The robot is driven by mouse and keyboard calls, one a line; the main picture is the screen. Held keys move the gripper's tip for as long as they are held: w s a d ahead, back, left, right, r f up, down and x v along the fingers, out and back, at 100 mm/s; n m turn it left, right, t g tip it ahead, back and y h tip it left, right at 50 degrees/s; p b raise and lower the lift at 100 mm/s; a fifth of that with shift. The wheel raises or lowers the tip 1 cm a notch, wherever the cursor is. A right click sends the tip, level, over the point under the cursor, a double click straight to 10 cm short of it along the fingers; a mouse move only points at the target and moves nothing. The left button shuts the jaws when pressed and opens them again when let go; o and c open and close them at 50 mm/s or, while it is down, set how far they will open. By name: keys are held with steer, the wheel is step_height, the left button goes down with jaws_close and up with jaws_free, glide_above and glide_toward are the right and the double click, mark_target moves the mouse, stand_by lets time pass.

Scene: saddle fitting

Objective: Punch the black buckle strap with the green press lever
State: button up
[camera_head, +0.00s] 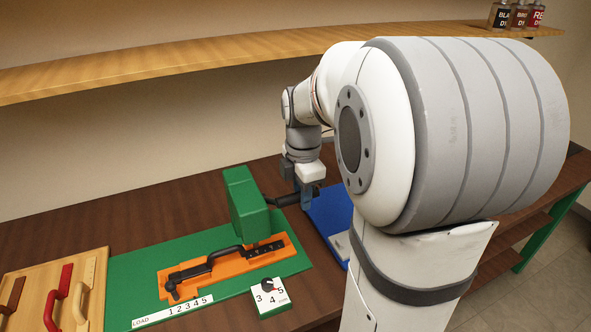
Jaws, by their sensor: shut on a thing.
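The green press (246,205) stands upright on the green mat at the back of the bench. A dark lever (284,201) sticks out from its right side. My gripper (304,198) points down at the lever's outer end and is shut on it; my arm partly hides the fingertips.
A numbered dial box (269,296) and a LOAD scale (173,312) lie in front. A blue mat (329,212) is partly behind my arm. A shelf (180,73) with dye bottles runs above.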

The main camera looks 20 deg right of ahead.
steer(key=shift+w+a+r+p, duration=0.1)
steer(key=shift+w+r+p, duration=0.35)
steer(key=shift+w+r, duration=0.1)
steer(key=shift+w+r+p, duration=0.25)
steer(key=shift+w+p, duration=0.1)
steer(key=shift+w, duration=0.2)
steer(key=shift+o, duration=0.2)
steer(key=shift+w+r+p, duration=0.5)
steer(key=shift+w+p, duration=0.05)
steer(key=shift+w, duration=0.05)
steer(key=shift+o, duration=1.3)
steer(key=shift+w+r, duration=0.15)
steer(key=shift+w, duration=0.15)
steer(key=o, duration=0.5)
steer(key=shift+w, duration=0.1)
steer(key=shift+c, duration=0.2)
